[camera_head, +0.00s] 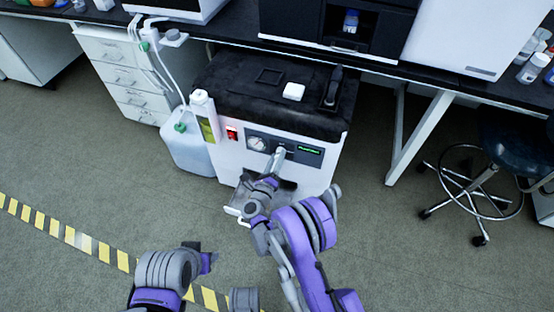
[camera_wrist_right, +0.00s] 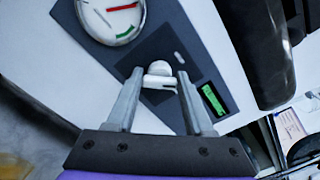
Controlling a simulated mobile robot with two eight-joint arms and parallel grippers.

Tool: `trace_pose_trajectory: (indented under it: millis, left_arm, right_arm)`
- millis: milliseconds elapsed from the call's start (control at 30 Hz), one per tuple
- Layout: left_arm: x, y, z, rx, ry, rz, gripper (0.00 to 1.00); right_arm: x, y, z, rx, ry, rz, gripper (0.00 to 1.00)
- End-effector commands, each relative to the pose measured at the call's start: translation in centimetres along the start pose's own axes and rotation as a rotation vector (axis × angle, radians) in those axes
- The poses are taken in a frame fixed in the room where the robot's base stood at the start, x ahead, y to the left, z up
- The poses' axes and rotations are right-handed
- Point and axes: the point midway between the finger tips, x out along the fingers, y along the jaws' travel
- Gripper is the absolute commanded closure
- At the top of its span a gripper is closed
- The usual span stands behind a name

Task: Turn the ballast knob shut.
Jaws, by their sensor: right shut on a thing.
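The ballast knob (camera_wrist_right: 160,69) is a small pale knob with a lever-like bar on the dark front panel of the pump, between the gauge and a green display in the right wrist view. My right gripper (camera_wrist_right: 160,78) has its two fingers on either side of the knob and is shut on it. In the head view my right gripper (camera_head: 277,156) reaches the panel and hides the knob. The white pump (camera_head: 321,160) with a black top stands on the floor under the bench. My left gripper (camera_head: 210,261) is low in the head view, away from the pump; its fingers are unclear.
A round gauge (camera_head: 257,144) and a red switch (camera_head: 232,133) sit left of the knob. A plastic jug (camera_head: 190,150) with tubing stands left of the pump. The bench edge (camera_head: 420,81) runs above. A stool (camera_head: 490,175) stands at right. The floor in front is open.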

Motion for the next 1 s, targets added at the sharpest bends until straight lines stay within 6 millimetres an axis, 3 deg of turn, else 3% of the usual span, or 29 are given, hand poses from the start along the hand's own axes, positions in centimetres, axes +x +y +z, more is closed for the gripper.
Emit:
trace_pose_trajectory:
  millis: [600,1000]
  left_arm:
    - [0.98,0.0,0.19,0.0,-0.001,0.0,0.5]
    - [1.04,0.0,0.21,0.0,-0.001,0.0,0.5]
  right_arm:
    - [-0.04,0.26,-0.07,-0.548,0.001,0.0,1.0]
    - [-0.05,0.32,-0.12,-0.732,0.0,0.0,1.0]
